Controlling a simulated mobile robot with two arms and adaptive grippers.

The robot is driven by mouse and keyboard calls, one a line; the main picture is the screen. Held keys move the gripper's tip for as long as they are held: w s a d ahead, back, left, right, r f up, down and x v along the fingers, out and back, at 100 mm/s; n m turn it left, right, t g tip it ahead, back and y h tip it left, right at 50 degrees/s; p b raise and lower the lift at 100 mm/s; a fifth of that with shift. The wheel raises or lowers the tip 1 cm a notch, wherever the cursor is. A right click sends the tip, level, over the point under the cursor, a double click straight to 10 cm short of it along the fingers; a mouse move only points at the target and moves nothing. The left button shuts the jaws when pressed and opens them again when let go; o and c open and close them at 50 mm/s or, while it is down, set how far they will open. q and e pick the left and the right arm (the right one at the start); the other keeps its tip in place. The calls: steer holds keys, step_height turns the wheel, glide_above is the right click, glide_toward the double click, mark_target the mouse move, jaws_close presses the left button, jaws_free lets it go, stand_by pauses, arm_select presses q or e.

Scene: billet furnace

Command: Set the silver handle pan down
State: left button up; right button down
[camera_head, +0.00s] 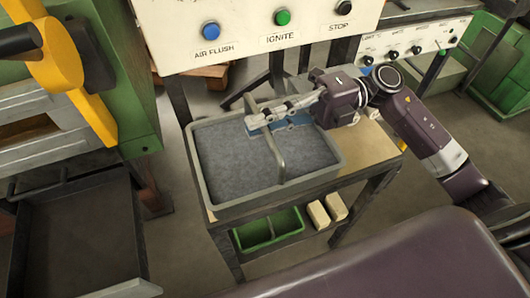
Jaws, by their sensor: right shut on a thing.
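The silver handle pan (340,172) is a grey rectangular pan filled with dark grey grainy material. Its curved silver handle (279,160) spans over the pan from back to front. The pan is level at the wooden-topped stand (374,150); I cannot tell whether it rests fully on the top or hangs just above it. My right gripper (258,122) reaches in from the right and is shut on the handle near its back end. The fingers hide part of the handle there. My left gripper is not in view.
A control panel (262,36) with AIR FLUSH, IGNITE and STOP buttons stands close behind. A green bin (268,232) and two pale blocks (327,211) lie on the lower shelf. A green machine with a yellow lever (52,62) and a dark tray (80,235) are at left.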

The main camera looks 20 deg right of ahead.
mark_target(262, 159)
step_height(262, 159, down, 10)
steer(key=shift+w+p, duration=0.1)
steer(key=shift+p, duration=0.3)
steer(key=shift+f, duration=0.1)
steer(key=shift+f, duration=0.2)
steer(key=c, duration=2.1)
jaws_free()
